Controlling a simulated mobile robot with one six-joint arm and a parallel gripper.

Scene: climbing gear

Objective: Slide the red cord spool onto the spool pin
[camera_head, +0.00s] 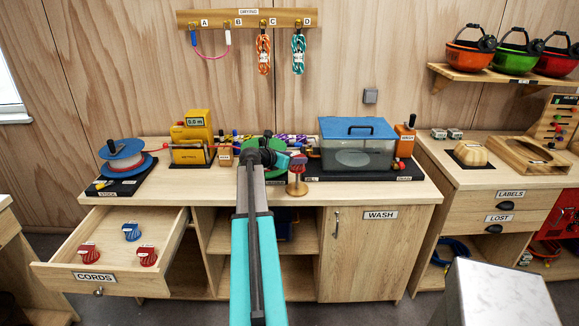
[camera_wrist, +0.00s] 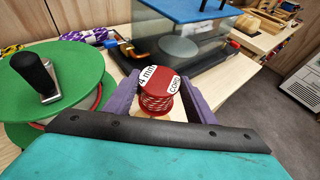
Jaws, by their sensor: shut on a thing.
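The red cord spool (camera_wrist: 157,102), with a red top marked "4 mm CORD" and red-and-white cord, sits between the purple fingers of my gripper (camera_wrist: 160,88) in the wrist view. The fingers are shut on its sides. In the head view the spool (camera_head: 298,162) is held upright over a small round wooden stand (camera_head: 298,189) near the bench's front edge. The stand's pale base also shows under the spool in the wrist view. The pin is hidden, so I cannot tell whether the spool is around it or above it.
A green reel (camera_head: 262,152) with a black handle stands close on the left. A clear wash tank (camera_head: 357,150) with a blue lid stands behind right. The open CORDS drawer (camera_head: 95,277) holds red and blue spools (camera_head: 131,231). Bare bench top lies right of the stand.

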